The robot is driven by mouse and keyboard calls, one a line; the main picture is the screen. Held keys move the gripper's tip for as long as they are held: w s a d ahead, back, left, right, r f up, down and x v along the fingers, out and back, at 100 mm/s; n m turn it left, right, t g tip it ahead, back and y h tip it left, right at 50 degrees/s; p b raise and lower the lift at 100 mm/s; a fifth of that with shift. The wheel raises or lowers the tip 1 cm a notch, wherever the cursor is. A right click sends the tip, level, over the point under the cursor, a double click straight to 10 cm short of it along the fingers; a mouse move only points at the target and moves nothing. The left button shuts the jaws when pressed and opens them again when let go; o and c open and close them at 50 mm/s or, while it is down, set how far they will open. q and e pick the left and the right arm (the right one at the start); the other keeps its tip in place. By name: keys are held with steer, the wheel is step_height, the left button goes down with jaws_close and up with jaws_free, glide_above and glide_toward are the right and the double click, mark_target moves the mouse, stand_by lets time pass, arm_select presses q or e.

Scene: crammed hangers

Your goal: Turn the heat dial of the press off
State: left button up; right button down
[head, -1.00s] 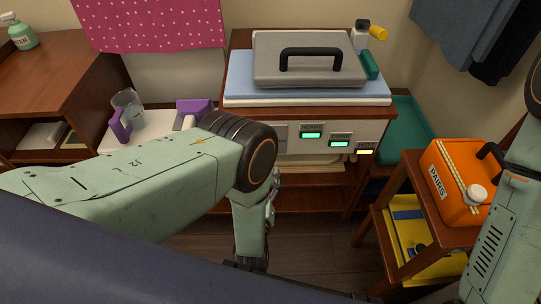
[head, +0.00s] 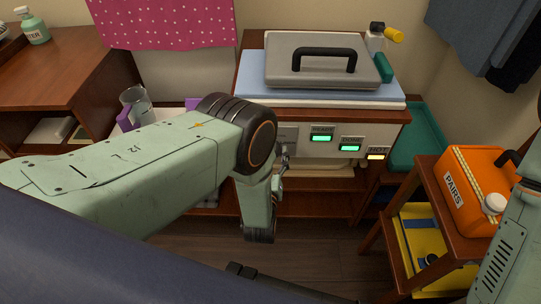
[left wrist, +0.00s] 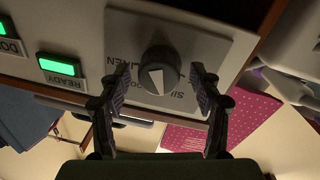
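The press (head: 330,62) stands on a wooden cabinet in the head view, grey lid down. Its front panel (head: 370,122) has lit indicators. The heat dial (left wrist: 159,68) is a dark round knob with a white wedge mark on a grey plate in the left wrist view, seen upside down. Lettering including "SILK" surrounds it, partly covered by the fingers. In the head view my left arm hides the dial. My left gripper (left wrist: 160,77) is open, one finger on each side of the dial with gaps visible; I cannot tell its depth. My right gripper is out of view.
Green lights (head: 321,138) and a yellow "HOT" light (head: 376,156) glow on the panel. An orange "PAIRS" box (head: 480,185) sits on a small wooden stand at right. A glass jug (head: 137,104) stands at left. Open floor (head: 310,255) lies below the press.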

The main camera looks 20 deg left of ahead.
arm_select(q)
steer(key=c, duration=1)
steer(key=shift+n, duration=0.4)
steer(key=shift+f+n+t+y+p, duration=0.1)
steer(key=shift+n+t+y+p, duration=0.2)
steer(key=shift+n, duration=2.05)
steer(key=shift+f+n+t+y+p, duration=0.1)
steer(key=shift+n+p, duration=0.25)
steer(key=shift+n, duration=2)
steer(key=o, duration=1.2)
steer(key=shift+c, duration=0.2)
steer(key=shift+r, duration=0.1)
